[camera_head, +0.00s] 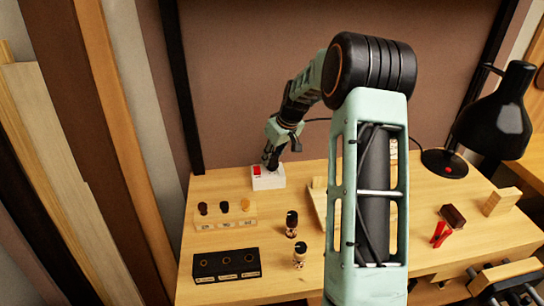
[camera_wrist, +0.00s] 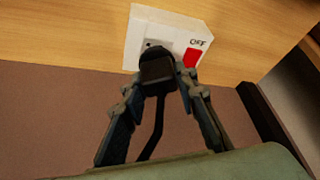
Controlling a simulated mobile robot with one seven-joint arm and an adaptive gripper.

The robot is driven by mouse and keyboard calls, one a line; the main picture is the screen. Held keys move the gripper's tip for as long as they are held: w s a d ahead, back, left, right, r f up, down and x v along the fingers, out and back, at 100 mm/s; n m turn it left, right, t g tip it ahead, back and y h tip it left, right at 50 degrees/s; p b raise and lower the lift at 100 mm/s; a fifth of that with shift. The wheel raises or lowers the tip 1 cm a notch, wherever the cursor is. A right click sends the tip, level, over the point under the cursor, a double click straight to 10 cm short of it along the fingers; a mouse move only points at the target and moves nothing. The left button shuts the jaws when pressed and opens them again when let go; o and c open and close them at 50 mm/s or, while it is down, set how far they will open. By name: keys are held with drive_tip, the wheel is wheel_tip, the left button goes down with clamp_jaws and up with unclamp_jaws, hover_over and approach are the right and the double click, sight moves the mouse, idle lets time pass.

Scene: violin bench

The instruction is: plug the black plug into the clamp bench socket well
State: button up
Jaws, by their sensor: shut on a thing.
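The white bench socket (camera_head: 268,182) stands on the table near the back wall. In the wrist view the socket (camera_wrist: 138,24) shows a pale recess with a dark hole, a red switch (camera_wrist: 192,57) and the word OFF. My gripper (camera_head: 270,160) is over the socket; in the wrist view my gripper (camera_wrist: 158,84) is shut on the black plug (camera_wrist: 157,62). A black cord (camera_wrist: 155,130) runs back from the plug between the fingers. The plug overlaps the recess and covers part of it. Whether it touches or is inserted cannot be told.
A wooden block with several coloured knobs (camera_head: 245,206) and a black holder (camera_head: 226,265) stand on the left. Two dark-topped pieces (camera_head: 292,222) stand by my arm. A black lamp (camera_head: 495,122), a red clamp (camera_head: 440,236) and wooden block (camera_head: 501,201) are at right.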

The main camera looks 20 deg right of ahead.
drive_tip(key=shift+f+b, duration=0.7)
drive_tip(key=shift+f, duration=0.35)
drive_tip(key=o, duration=1.1)
drive_tip(key=shift+o, duration=0.2)
drive_tip(key=v, duration=1.2)
drive_tip(key=shift+r, duration=0.1)
